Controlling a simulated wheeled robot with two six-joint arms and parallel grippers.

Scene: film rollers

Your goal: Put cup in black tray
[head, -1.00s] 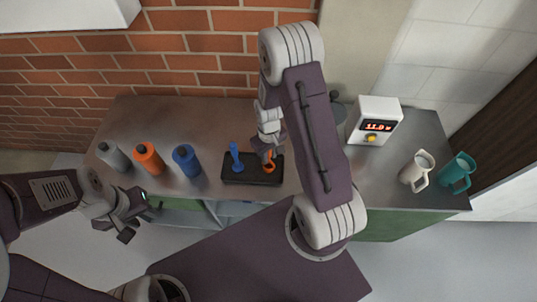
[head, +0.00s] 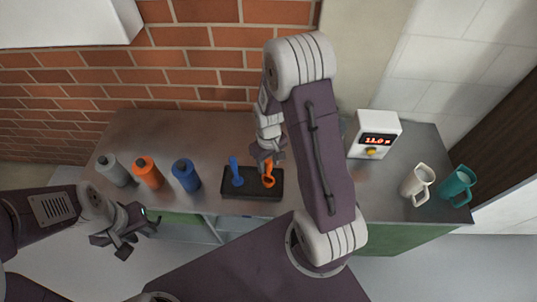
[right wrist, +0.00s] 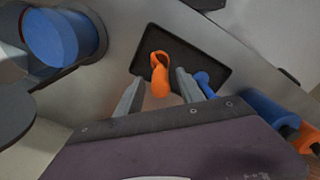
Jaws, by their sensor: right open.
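The black tray (head: 275,193) lies near the counter's front edge, left of my right arm; it also shows in the right wrist view (right wrist: 185,45). A small orange cup-like piece (head: 268,180) with a looped upper part stands at the tray's right side. In the right wrist view the orange piece (right wrist: 161,80) shows between the two parted fingers of my right gripper (right wrist: 157,92). That gripper (head: 266,158) is open, just above the piece; contact is unclear. A blue upright piece (head: 235,173) stands in the tray's left part. My left gripper (head: 138,240) is open and empty before the counter.
Grey (head: 112,170), orange (head: 147,173) and blue (head: 186,175) bottles stand left of the tray. A white device (head: 373,135) with a red display and cream (head: 417,183) and teal (head: 457,185) mugs stand right. A blue round container (right wrist: 62,38) shows in the right wrist view.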

